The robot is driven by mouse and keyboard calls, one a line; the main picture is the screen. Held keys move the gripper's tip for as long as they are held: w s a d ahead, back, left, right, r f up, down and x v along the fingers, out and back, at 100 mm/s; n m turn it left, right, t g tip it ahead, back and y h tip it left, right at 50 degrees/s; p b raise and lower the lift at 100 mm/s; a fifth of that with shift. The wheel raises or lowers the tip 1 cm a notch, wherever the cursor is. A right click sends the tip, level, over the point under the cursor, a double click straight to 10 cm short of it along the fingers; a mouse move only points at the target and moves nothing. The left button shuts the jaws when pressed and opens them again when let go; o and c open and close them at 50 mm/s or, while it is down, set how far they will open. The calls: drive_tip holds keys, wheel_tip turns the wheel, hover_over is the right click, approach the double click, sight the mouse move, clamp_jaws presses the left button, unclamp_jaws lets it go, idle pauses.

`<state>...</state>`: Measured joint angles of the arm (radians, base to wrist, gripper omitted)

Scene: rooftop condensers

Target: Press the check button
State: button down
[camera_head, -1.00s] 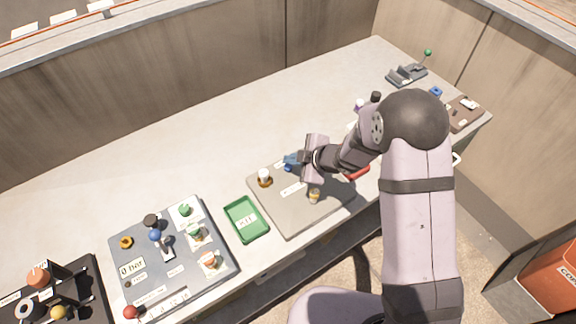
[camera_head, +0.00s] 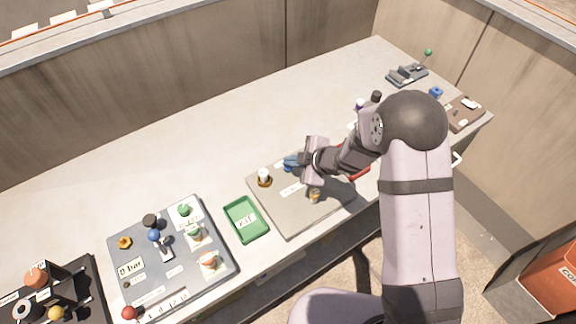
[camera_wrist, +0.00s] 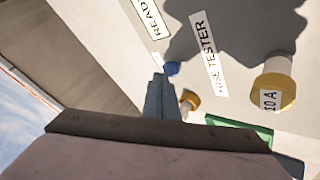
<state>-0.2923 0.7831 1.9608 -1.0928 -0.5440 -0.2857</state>
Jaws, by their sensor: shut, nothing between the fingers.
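The fuse tester is a grey-brown board (camera_head: 285,215) in the middle of the bench. Its "FUSE TESTER" label shows in the wrist view (camera_wrist: 208,52), with a "READY" label (camera_wrist: 148,18) beside it. A small round blue button (camera_wrist: 171,68) sits on the board between these labels; I read no word on it. My gripper (camera_head: 290,163) is shut and empty, low over the board's far side. In the wrist view its blue-grey fingertips (camera_wrist: 160,82) overlap the button's edge; I cannot tell whether they touch. In the head view the fingers mostly hide the button.
A "10 A" fuse (camera_wrist: 277,85) stands on the board, and a white-topped one (camera_head: 264,176) stands at its left. A green tray (camera_head: 262,238) lies left of the board, beside a grey gauge panel (camera_head: 140,240).

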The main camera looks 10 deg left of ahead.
sight(291, 168)
drive_tip(key=shift+f+b, duration=0.4)
drive_tip(key=shift+f, duration=0.2)
idle(0.4)
drive_tip(key=shift+r, duration=0.2)
drive_tip(key=shift+r+p, duration=0.9)
drive_tip(key=shift+p, duration=0.1)
wheel_tip(291, 168, up, 5)
drive_tip(key=p, duration=0.4)
drive_tip(key=shift+p, duration=0.35)
idle(0.5)
